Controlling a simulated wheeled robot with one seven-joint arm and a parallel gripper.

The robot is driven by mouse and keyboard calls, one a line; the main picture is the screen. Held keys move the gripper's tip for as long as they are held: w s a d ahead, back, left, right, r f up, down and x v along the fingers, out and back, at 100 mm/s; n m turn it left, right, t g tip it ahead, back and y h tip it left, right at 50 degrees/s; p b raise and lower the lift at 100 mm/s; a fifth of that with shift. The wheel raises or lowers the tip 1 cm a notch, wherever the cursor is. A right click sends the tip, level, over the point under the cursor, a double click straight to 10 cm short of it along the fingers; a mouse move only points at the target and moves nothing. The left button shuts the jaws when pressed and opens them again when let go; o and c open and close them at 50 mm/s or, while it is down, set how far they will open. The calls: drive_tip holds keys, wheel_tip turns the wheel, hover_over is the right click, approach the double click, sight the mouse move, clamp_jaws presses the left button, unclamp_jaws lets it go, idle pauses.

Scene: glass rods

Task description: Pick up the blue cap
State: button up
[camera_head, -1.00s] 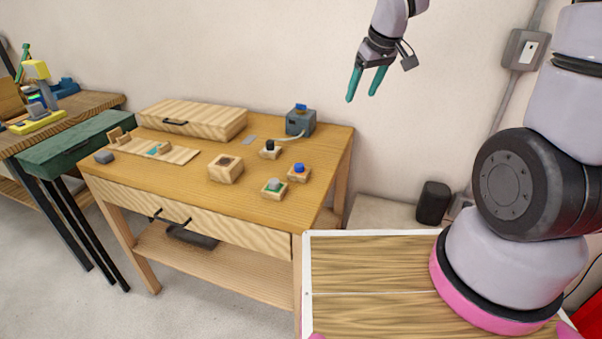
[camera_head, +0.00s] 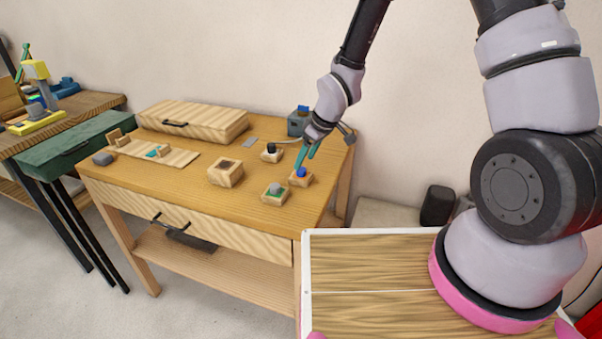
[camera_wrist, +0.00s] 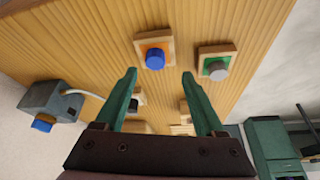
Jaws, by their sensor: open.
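The blue cap (camera_head: 301,172) sits on a small wooden block (camera_head: 293,180) near the right end of the wooden table. In the wrist view the blue cap (camera_wrist: 155,59) stands on its block beyond my fingertips, roughly between their lines. My gripper (camera_head: 306,158) has teal fingers and is just above and beside the cap in the head view. In the wrist view my gripper (camera_wrist: 160,72) is open, with nothing between its fingers. I cannot tell exactly how far the tips are from the cap.
A block with a grey cap (camera_head: 275,188) stands close to the left, and one with a black cap (camera_head: 271,148) behind. A blue-grey box (camera_head: 298,122) with a cable stands at the back right. A larger wooden block (camera_head: 226,172) is further left. The table front is clear.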

sight(302, 169)
drive_tip(key=x, duration=0.5)
drive_tip(key=shift+w+d, duration=0.2)
drive_tip(key=shift+w, duration=0.15)
clamp_jaws()
